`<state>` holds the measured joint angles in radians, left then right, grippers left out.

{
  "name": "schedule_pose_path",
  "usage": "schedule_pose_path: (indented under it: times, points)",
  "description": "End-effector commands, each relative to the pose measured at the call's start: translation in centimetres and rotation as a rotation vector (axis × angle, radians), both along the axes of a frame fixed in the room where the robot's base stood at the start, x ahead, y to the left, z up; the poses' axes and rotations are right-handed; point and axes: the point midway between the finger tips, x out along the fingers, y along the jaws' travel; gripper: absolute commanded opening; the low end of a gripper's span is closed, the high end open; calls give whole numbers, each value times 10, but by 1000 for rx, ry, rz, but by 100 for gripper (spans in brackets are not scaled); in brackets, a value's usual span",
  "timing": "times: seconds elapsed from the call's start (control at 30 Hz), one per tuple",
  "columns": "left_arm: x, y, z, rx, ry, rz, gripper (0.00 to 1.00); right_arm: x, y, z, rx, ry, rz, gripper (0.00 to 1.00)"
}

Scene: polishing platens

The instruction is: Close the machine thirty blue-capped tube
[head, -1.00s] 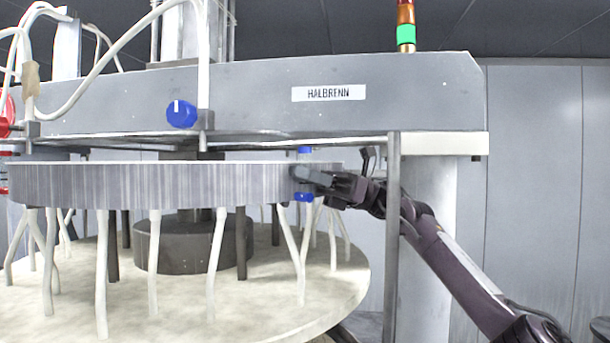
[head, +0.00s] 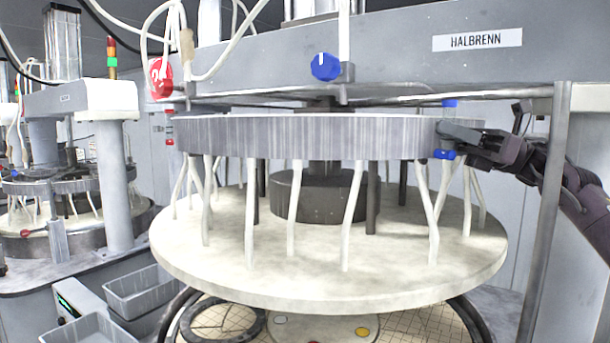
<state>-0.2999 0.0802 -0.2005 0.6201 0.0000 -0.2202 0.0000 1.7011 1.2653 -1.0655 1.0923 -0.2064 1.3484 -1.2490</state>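The near machine carries a nameplate (head: 477,40) reading HALBRENN on its grey beam. A blue knob (head: 326,66) sits at the front of the beam, beside a white tube (head: 344,22) that runs upward. A second blue part (head: 444,154) shows at the lower right rim of the thick grey disc (head: 310,137). A third blue part (head: 450,103) shows just above the disc there. My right gripper (head: 450,135) is at the disc's right rim, directly above the second blue part. Its dark fingers overlap that part, and their gap is not clear. My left gripper is not in view.
Several white tubes (head: 293,208) hang between the disc and the pale round platen (head: 330,265). A grey post (head: 544,215) stands beside my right arm. A red knob (head: 160,77) is at the left. Another machine (head: 85,98) and grey bins (head: 145,288) stand farther left.

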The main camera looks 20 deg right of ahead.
Motion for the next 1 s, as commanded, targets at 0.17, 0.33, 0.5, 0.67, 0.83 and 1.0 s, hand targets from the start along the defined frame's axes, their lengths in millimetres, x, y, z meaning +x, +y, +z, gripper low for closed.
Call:
schedule_pose_path:
  times: [0.17,0.33,0.5,0.67,0.83,1.0]
  points:
    - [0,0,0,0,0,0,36,1,-2,-3,41,8,1,29]
    - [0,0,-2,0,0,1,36,1,-4,-3,97,12,0,29]
    - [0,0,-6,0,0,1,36,2,-6,-4,166,16,2,29]
    - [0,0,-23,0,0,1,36,2,-10,-10,256,23,2,29]
    - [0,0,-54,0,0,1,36,1,-15,-13,372,29,3,29]
    - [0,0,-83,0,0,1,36,1,-19,-14,471,36,4,29]
